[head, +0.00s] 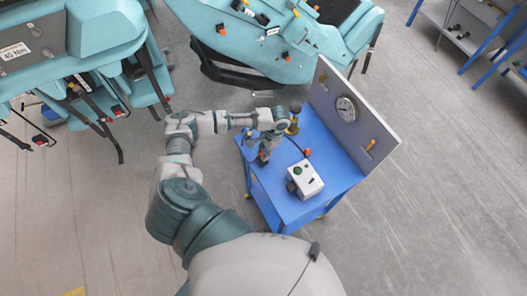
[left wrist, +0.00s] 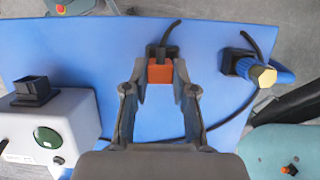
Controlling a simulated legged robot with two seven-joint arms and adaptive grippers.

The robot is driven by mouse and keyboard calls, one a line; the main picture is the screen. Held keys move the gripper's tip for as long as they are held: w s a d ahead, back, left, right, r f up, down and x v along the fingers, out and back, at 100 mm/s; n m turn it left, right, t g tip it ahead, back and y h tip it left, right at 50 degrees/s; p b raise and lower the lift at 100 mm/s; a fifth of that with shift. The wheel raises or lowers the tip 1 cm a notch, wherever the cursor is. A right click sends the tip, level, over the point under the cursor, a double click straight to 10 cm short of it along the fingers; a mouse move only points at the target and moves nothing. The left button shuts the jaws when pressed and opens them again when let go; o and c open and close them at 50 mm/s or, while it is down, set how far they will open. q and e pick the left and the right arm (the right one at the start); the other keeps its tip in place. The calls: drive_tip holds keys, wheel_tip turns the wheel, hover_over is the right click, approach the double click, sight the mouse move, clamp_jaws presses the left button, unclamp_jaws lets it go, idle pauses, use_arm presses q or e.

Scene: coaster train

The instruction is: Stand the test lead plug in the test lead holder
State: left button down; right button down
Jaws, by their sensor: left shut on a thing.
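My left gripper (left wrist: 160,78) is shut on an orange block with a black part and a black cable at its far side, which I take for the test lead plug (left wrist: 160,71). It is low over the blue table, near the table's left edge in the head view, where my left gripper (head: 266,150) partly hides it. Whether the plug touches the table is unclear. A black square socket (left wrist: 35,90) sits on the white box. Another black holder-like piece (left wrist: 237,62) is beside a blue and yellow connector (left wrist: 262,74). I cannot tell which is the test lead holder.
The white box (head: 306,179) with a green button stands on the blue table (head: 318,143). A second orange piece (head: 307,152) lies near it. A grey upright panel (head: 350,112) with a gauge closes the right side. A black cable (left wrist: 225,120) crosses the table.

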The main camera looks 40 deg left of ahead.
use_arm(q)
drive_tip(key=shift+f, duration=0.7)
drive_tip(key=shift+f, duration=0.3)
drive_tip(key=c, duration=0.9)
unclamp_jaws()
drive_tip(key=shift+o, duration=0.2)
drive_tip(key=v, duration=1.1)
drive_tip(key=shift+r, duration=0.4)
drive_tip(key=shift+w+d, duration=0.1)
drive_tip(key=shift+w, duration=0.05)
